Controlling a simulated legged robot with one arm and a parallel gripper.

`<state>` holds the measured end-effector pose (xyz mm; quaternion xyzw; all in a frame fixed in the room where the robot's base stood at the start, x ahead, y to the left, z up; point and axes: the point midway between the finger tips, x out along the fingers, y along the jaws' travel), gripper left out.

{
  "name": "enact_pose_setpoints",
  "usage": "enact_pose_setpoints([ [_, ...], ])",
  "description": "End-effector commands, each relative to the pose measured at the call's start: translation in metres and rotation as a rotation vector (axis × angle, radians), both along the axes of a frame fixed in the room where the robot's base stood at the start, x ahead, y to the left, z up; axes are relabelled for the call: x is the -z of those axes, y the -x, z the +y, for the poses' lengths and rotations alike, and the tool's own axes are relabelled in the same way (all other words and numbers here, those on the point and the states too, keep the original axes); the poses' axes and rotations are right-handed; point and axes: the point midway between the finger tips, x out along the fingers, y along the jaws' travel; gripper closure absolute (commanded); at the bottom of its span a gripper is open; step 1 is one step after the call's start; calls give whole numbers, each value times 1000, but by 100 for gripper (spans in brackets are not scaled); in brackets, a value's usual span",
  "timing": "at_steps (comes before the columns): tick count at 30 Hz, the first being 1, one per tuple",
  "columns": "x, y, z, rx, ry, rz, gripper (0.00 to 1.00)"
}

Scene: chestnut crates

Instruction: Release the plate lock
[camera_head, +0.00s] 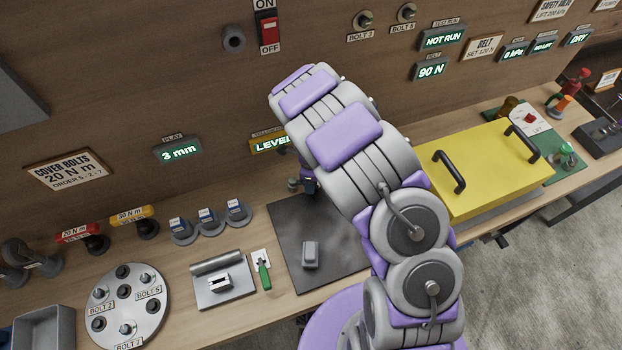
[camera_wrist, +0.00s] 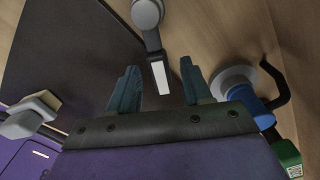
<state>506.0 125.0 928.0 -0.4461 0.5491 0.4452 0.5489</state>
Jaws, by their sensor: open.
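My gripper (camera_wrist: 157,66) is open in the wrist view, with two teal fingers apart and nothing between them but the end of a grey lever. The grey lever (camera_wrist: 151,38) has a round knob at the top and a blank-looking white tag (camera_wrist: 160,78) at its near end; whether the fingers touch it cannot be told. No label naming the plate lock is readable. In the head view my gripper (camera_head: 309,186) is mostly hidden behind my arm, at the back of a dark mat (camera_head: 290,228). A round grey plate (camera_head: 125,312) with labelled bolts lies at lower left.
A blue fitting with a black handle (camera_wrist: 262,108) stands close right of my gripper. A small grey block (camera_head: 311,253) lies on the mat. A yellow cover (camera_head: 487,168) with black handles sits at right. The back wall stands close behind my gripper.

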Motion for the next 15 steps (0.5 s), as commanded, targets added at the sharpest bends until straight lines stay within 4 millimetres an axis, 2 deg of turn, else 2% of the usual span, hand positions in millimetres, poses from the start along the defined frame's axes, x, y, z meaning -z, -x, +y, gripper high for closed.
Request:
enact_pose_setpoints([
  [8,-7,0,-1,-1,-1,0,51],
  [15,-48,-2,0,-1,1,-5,51],
])
